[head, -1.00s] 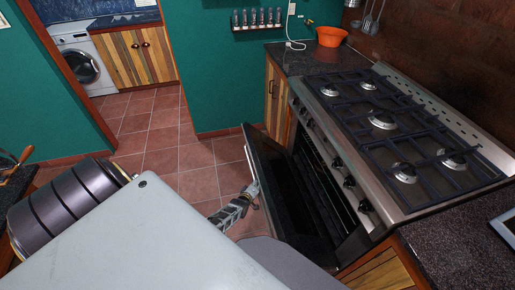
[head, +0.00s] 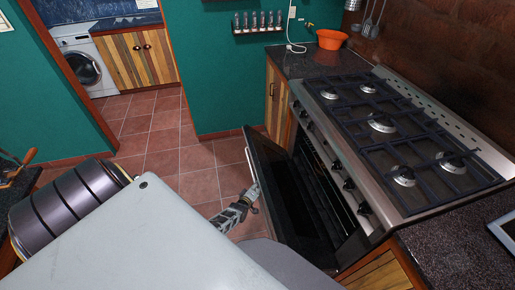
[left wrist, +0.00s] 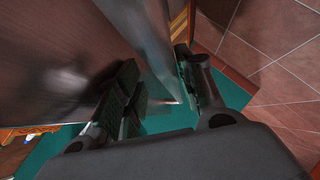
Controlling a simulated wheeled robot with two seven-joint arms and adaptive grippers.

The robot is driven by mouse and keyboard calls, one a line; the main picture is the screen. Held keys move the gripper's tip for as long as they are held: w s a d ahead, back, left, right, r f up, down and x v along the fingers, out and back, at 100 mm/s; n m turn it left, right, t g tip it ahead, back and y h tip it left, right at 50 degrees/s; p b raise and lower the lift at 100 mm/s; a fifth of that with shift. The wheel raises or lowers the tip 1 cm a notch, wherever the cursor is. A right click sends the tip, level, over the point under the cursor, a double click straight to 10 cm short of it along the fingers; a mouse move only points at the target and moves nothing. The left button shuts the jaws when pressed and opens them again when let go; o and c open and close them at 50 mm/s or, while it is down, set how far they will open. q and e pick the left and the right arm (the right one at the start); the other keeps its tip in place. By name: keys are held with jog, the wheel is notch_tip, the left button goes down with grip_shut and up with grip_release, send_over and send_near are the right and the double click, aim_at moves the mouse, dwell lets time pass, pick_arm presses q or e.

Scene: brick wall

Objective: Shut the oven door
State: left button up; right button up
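The oven (head: 335,170) stands at the right under a steel gas hob. Its dark door (head: 290,200) hangs partly open, tilted out from the oven front. My left gripper (head: 251,194) is at the outer side of the door, near its upper edge. In the left wrist view, the fingers of my left gripper (left wrist: 162,88) are spread on either side of a long metal bar (left wrist: 150,45), apparently the door handle. A gap shows beside the bar, and contact is unclear. My right gripper is in neither view.
A worktop with an orange bowl (head: 331,39) lies beyond the hob (head: 382,125). A dark counter (head: 455,240) is on its near side. Tiled floor (head: 190,160) is free left of the door. A washing machine (head: 85,65) stands far off.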

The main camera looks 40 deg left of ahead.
pick_arm(q)
jog(key=shift+p+v, duration=0.6)
jog(key=shift+v, duration=0.25)
jog(key=p+v, duration=0.8)
jog(key=v, duration=0.4)
jog(key=shift+s+r+p, duration=0.2)
jog(key=shift+s+p, duration=0.05)
jog(key=shift+p, duration=0.05)
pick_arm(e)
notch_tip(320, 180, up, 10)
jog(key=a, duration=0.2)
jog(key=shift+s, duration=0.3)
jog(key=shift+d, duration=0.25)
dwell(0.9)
